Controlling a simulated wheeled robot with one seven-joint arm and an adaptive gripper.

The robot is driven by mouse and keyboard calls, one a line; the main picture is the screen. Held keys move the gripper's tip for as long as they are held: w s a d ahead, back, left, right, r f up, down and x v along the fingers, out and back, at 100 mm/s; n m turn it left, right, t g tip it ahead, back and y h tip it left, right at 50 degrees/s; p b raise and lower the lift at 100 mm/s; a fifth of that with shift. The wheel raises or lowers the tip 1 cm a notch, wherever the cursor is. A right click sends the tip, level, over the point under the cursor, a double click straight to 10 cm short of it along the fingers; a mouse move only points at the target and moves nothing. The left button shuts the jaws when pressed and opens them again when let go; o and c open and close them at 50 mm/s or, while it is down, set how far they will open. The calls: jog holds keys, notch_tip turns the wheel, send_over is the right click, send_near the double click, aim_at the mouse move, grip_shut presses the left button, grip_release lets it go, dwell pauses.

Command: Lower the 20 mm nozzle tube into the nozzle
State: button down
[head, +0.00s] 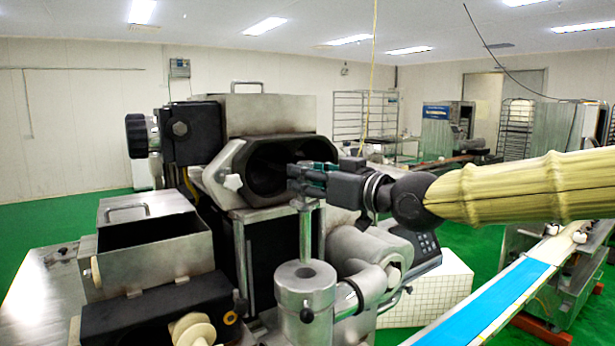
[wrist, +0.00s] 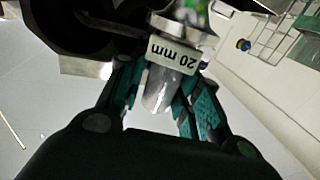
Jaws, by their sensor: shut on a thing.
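The 20 mm nozzle tube (head: 306,235) is a slim metal tube, hanging roughly upright in the head view. My gripper (head: 306,181) is shut on its upper part, with the teal finger pads on either side. In the wrist view the tube (wrist: 158,92) sits between the fingers of my gripper (wrist: 160,98), with a white "20 mm" label (wrist: 174,55) upside down. The nozzle (head: 305,292) is a grey metal cylinder directly below. The tube's lower end meets the nozzle's top opening; I cannot tell how deep it is.
The machine's dark open housing (head: 270,168) is right behind my gripper. A metal hopper box (head: 155,250) stands at left. A metal cylinder fitting (head: 365,250) is right of the nozzle. A blue conveyor belt (head: 490,305) runs at lower right.

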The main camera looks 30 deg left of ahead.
aim_at(308, 204)
jog(key=shift+f+b, duration=1.45)
jog(key=shift+f, duration=1.25)
jog(key=shift+f+b, duration=2.6)
jog(key=shift+f, duration=1.95)
jog(key=c, duration=0.7)
grip_release()
jog(key=shift+d, duration=0.1)
jog(key=shift+s+d, duration=0.2)
jog(key=shift+d, duration=1)
jog(key=shift+s+d, duration=0.25)
jog(key=shift+d, duration=0.95)
jog(key=shift+s+d, duration=0.2)
jog(key=shift+d, duration=1)
